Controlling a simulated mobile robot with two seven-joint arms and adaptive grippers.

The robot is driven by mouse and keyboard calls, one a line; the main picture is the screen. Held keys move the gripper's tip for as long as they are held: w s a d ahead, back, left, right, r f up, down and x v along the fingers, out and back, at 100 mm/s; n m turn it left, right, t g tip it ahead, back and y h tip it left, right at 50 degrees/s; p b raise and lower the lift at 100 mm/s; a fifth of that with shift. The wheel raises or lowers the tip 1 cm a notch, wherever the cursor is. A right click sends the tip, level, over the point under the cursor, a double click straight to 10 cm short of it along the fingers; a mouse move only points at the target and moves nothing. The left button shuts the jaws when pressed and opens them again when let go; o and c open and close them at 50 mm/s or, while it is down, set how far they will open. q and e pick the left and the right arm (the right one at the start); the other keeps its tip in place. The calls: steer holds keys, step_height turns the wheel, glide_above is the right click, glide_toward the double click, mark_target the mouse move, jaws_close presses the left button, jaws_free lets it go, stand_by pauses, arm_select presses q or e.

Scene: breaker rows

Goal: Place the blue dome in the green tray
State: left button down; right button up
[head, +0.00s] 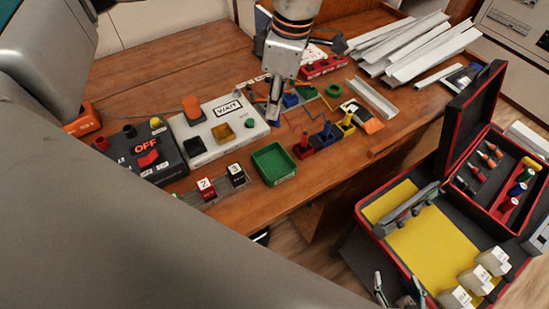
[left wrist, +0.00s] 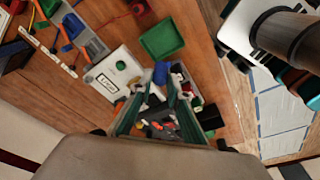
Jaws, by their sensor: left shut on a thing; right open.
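In the head view a small patch of blue (head: 272,123) shows at the tips. The green tray (head: 273,178) lies empty on the table near its front edge. It also shows ahead of the fingers in the left wrist view (left wrist: 162,52). My right gripper (head: 398,289) is at the bottom edge of the head view, open and apart from the table.
A dark OFF box (head: 170,165) stands left, and numbered blocks (head: 206,188) lie left of the tray. Coloured plugs (head: 327,135) stand right of it. An open case (head: 410,235) is at the right.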

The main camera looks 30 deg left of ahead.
arm_select(q)
step_height(320, 180, down, 18)
steer(key=shift+r+b, duration=0.1)
steer(key=shift+b, duration=0.25)
steer(key=c, duration=1.9)
jaws_free()
step_height(320, 180, up, 12)
steer(key=d, duration=0.1)
steer(key=shift+w+d, duration=0.2)
steer(key=shift+d, duration=0.15)
